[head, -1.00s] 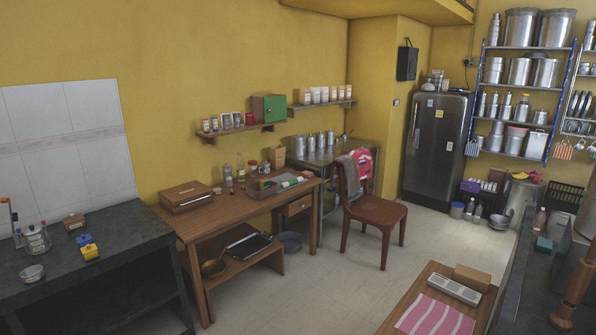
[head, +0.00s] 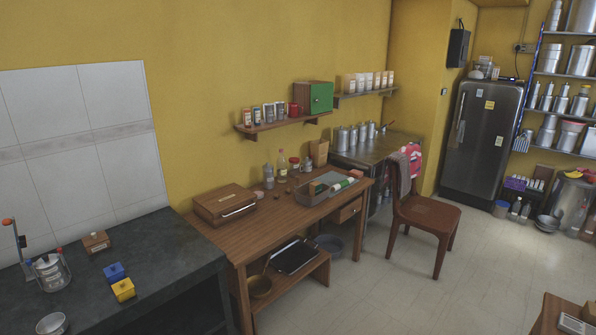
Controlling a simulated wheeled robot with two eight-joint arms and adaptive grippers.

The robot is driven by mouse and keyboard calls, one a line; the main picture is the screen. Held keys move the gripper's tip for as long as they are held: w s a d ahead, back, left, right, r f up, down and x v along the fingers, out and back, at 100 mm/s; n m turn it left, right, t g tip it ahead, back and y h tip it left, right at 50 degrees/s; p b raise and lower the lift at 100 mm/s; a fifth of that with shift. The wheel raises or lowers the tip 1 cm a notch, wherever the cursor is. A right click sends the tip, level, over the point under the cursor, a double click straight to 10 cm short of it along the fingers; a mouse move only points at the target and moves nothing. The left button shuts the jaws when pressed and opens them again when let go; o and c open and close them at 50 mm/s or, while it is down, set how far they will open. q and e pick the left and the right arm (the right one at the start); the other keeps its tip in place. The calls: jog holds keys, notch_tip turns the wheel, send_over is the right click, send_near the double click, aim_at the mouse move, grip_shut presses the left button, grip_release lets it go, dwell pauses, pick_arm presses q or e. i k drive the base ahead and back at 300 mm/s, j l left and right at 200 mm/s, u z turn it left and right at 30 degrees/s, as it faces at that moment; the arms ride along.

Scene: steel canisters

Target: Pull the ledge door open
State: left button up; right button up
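A small wooden cabinet with a green door (head: 321,97) sits at the right end of a brown wall ledge (head: 284,125). The green door faces right and looks closed, flush with the box. A small dark spot shows on it, perhaps a knob. Neither of my grippers is in the head view.
Jars (head: 275,110) stand on the ledge left of the cabinet. Below is a wooden desk (head: 262,228) with a wooden box (head: 223,203), bottles and a grey tray (head: 312,196). A chair (head: 425,215) stands right of it. A dark counter (head: 150,258) is at left. Floor (head: 400,300) is clear in front.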

aim_at(322, 94)
jog(key=i+z, duration=0.3)
jog(key=i, duration=0.25)
jog(key=i+j+z, duration=0.25)
jog(key=i, duration=0.3)
jog(key=i+j+z, duration=0.15)
jog(key=i+z, duration=0.15)
jog(key=i, duration=0.2)
jog(key=i+l, duration=0.1)
jog(key=i, duration=0.7)
jog(key=i+l+u, duration=0.1)
jog(key=i, duration=0.7)
